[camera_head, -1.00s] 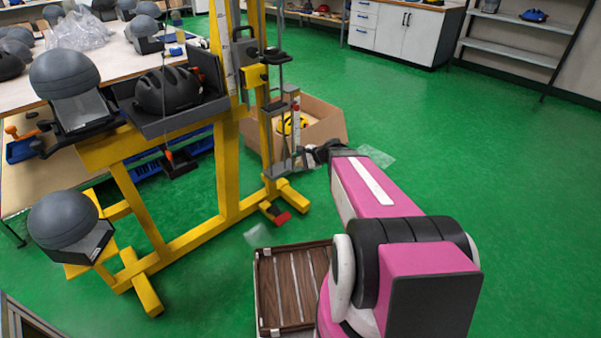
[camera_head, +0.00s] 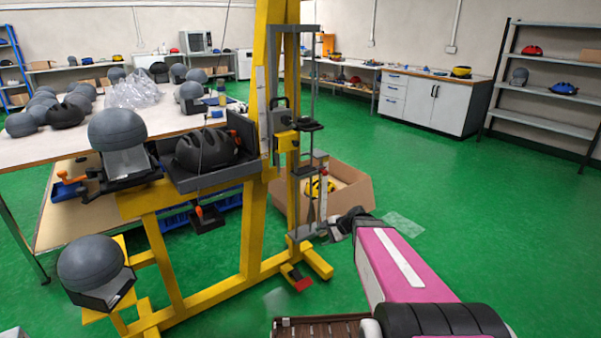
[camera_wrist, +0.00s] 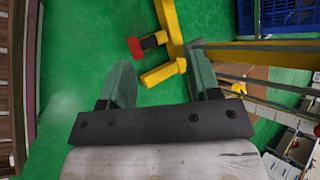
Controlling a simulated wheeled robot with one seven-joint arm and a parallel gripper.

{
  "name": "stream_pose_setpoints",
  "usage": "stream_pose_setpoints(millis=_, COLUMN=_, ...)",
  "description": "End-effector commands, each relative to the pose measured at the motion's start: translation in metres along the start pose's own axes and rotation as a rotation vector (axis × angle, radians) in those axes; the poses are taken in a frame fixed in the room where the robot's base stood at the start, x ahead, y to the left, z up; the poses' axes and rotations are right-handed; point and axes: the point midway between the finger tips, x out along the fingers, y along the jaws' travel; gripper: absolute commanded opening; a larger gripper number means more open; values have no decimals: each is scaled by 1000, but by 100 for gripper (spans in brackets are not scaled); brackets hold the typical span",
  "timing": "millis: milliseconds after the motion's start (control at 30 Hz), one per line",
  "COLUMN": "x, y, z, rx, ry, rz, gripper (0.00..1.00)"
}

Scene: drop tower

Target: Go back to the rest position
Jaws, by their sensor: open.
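My gripper (camera_wrist: 163,85) is open in the wrist view, its two greenish fingers apart with only green floor and part of the yellow stand between and beyond them. In the head view my pink arm reaches forward, and my gripper (camera_head: 328,230) shows small and dark at its end, close to the lower metal part of the drop tower (camera_head: 254,225). I cannot tell whether it touches the tower. A black helmet (camera_head: 207,150) sits on the grey tray of the tower.
A cardboard box (camera_head: 350,195) with a yellow helmet stands behind the tower. Grey headforms (camera_head: 117,129) stand on the tower's left side and on the table (camera_head: 150,122). A brown slatted surface (camera_head: 318,328) lies below my arm. Green floor is clear to the right.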

Motion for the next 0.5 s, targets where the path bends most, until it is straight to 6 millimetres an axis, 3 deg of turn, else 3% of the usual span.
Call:
stream_pose_setpoints(millis=267, x=-18, y=44, z=34, rx=-362, ry=55, rz=298, gripper=57)
stream_pose_setpoints(millis=500, x=-55, y=84, z=53, rx=-750, ry=78, rz=659, gripper=57)
